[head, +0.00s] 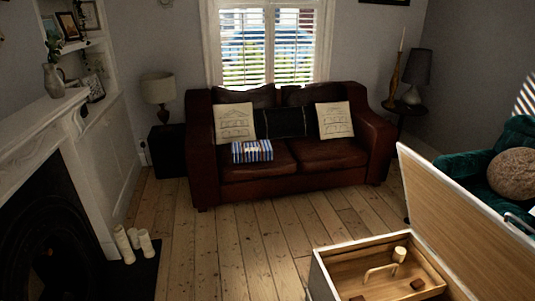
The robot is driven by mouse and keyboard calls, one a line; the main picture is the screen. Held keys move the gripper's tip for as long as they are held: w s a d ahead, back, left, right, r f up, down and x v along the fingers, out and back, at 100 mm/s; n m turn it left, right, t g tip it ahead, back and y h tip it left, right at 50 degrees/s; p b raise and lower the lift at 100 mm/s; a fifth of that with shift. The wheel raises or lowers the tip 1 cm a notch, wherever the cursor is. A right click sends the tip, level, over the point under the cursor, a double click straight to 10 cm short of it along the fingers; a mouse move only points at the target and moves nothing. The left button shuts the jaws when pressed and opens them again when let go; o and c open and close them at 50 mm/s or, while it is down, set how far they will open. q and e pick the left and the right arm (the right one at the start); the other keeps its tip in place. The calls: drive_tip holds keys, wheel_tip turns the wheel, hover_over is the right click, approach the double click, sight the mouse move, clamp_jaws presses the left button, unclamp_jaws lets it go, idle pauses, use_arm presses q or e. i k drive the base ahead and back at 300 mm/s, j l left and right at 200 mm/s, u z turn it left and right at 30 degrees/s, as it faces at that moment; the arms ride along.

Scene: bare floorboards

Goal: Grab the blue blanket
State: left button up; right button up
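A folded blanket (252,151) with blue, white and dark stripes lies on the left seat of the brown leather sofa (290,175). It sits in front of a cream cushion. Neither of my grippers shows in the head view.
A white wooden chest (318,270) stands open at the lower right, its lid (460,220) raised, with a few wooden items inside. A fireplace (50,220) is at the left, with white candles (134,240) on its hearth. A teal armchair (480,170) is at right. Floorboards (230,240) before the sofa are clear.

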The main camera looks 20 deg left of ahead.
sight(255, 150)
drive_tip(key=i+j+u, duration=0.2)
drive_tip(key=i+j, duration=0.15)
drive_tip(key=i+j+u, duration=0.2)
drive_tip(key=i+j, duration=0.2)
drive_tip(key=i+j+u, duration=0.2)
drive_tip(key=i, duration=0.25)
drive_tip(key=i+j+u, duration=0.25)
drive_tip(key=i, duration=0.2)
drive_tip(key=i+j+u, duration=0.2)
drive_tip(key=i, duration=0.25)
drive_tip(key=i+l, duration=0.2)
drive_tip(key=i, duration=0.35)
drive_tip(key=i+l, duration=0.15)
drive_tip(key=i, duration=0.35)
drive_tip(key=i+l+z, duration=0.1)
drive_tip(key=i, duration=0.45)
drive_tip(key=l, duration=0.1)
